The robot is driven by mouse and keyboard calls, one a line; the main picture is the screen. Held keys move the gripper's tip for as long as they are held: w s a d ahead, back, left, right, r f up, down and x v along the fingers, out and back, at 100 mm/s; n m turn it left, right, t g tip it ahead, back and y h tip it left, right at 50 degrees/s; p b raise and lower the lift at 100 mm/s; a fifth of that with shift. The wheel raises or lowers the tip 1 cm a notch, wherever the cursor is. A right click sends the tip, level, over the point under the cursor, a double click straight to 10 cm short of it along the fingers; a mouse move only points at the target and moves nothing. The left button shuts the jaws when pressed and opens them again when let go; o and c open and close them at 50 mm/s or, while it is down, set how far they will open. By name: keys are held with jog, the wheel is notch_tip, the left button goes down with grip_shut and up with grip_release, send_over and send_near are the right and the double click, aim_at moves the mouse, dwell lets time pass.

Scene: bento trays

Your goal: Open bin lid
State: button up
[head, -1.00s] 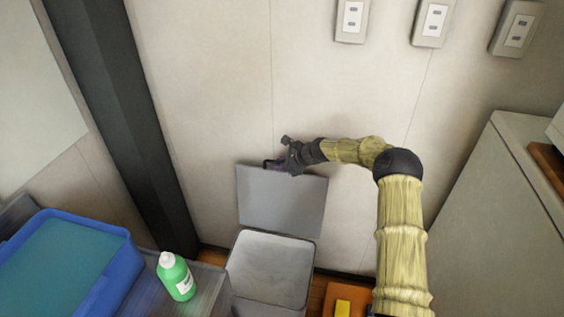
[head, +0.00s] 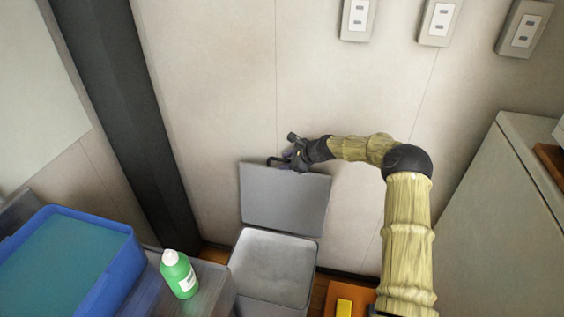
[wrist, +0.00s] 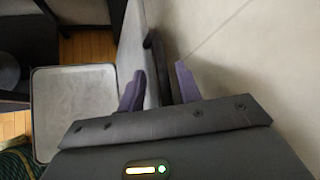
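The grey bin (head: 272,265) stands on the floor by the wall, its top open and its inside looking empty. Its lid (head: 285,200) is raised upright at the back of the bin, close to the wall. My gripper (head: 285,160) is at the lid's top edge, by the dark handle. In the wrist view the handle (wrist: 157,65) lies between my two purple fingers (wrist: 160,85), which stand apart with a gap on both sides. The open bin also shows in the wrist view (wrist: 75,110).
A blue container (head: 125,262) and a green bottle (head: 179,274) stand on a grey surface left of the bin. A tall pale cabinet (head: 490,220) is at the right. An orange item (head: 350,298) is low, right of the bin. The wall rises close behind the lid.

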jog(key=b+v, duration=0.1)
jog(key=v, duration=1.5)
jog(key=shift+r, duration=0.2)
jog(key=shift+s+a, duration=0.1)
jog(key=s+a+f+n+g+h, duration=0.1)
jog(key=s+a+n+h, duration=0.1)
jog(key=s+n, duration=0.35)
jog(key=s+a+f+n+g+h, duration=0.1)
jog(key=s+f+n+g+h, duration=0.15)
jog(key=s, duration=0.55)
jog(key=s+d+r+n+h, duration=0.1)
jog(key=s+n, duration=0.4)
jog(key=s, duration=0.5)
jog(key=s+d+r+n+h, duration=0.1)
jog(key=s+d+n+h, duration=0.1)
jog(key=s+n, duration=0.4)
jog(key=s+d, duration=0.1)
jog(key=s, duration=0.4)
jog(key=shift+s+d+r, duration=0.25)
jog(key=shift+s+d, duration=0.05)
jog(key=shift+s, duration=0.05)
jog(key=shift+o, duration=0.3)
jog(key=shift+d, duration=0.1)
